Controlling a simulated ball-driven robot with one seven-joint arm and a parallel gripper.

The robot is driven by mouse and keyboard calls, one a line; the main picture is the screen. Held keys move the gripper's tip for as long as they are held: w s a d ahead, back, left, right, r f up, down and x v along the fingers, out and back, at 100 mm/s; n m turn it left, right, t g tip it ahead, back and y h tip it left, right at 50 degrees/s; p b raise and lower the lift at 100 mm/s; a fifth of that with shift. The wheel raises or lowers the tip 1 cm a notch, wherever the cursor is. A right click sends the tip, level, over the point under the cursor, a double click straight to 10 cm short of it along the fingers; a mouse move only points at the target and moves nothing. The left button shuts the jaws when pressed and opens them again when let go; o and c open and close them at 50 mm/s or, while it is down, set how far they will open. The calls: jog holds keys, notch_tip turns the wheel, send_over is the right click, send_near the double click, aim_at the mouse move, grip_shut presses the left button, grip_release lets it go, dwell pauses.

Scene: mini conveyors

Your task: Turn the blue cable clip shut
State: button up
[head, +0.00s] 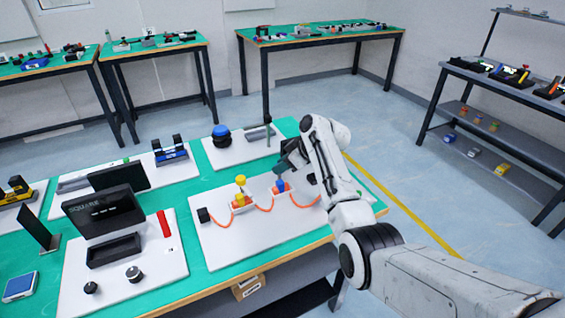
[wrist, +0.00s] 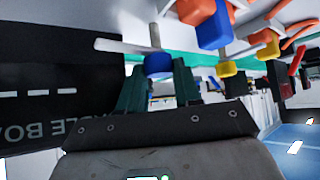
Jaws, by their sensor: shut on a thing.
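The blue cable clip (head: 281,187) sits on a white board beside an orange cable. My gripper (head: 284,170) reaches down on it from above and hides part of it in the head view. In the wrist view its two dark green fingers (wrist: 157,82) are shut on the clip's round blue knob (wrist: 158,65), which sits on a thin grey post. The clip's blue block (wrist: 213,30) and orange part show beside it. I cannot tell how far the clip is turned.
A yellow clip (head: 240,181) stands to the left on the same white board (head: 225,245), with the orange cable (head: 262,208) looping between. A dark display box (head: 104,212) and a red bar (head: 164,224) are further left.

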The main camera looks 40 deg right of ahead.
jog(key=m+h+p, duration=0.3)
jog(key=m, duration=0.1)
jog(key=shift+a+r+t, duration=0.15)
jog(key=shift+a+t, duration=0.15)
jog(key=shift+t, duration=0.1)
jog(key=m+h, duration=0.2)
jog(key=m, duration=0.1)
jog(key=m+h, duration=0.1)
jog(key=shift+a+f+m+g+h, duration=0.2)
jog(key=shift+f+m+g+h, duration=0.1)
jog(key=shift+m+h, duration=0.1)
jog(key=m+g+h+b, duration=0.1)
jog(key=m+h+b, duration=0.1)
jog(key=m+b, duration=0.1)
jog(key=shift+w+a+f, duration=0.1)
jog(key=shift+w+a, duration=0.05)
jog(key=m+g+h+b, duration=0.1)
jog(key=m+b, duration=0.2)
jog(key=shift+r+g+h, duration=0.2)
jog(key=shift+g+h, duration=0.2)
jog(key=o, duration=0.8)
jog(key=shift+c, duration=0.2)
jog(key=shift+a+r, duration=0.1)
jog(key=shift+r, duration=0.05)
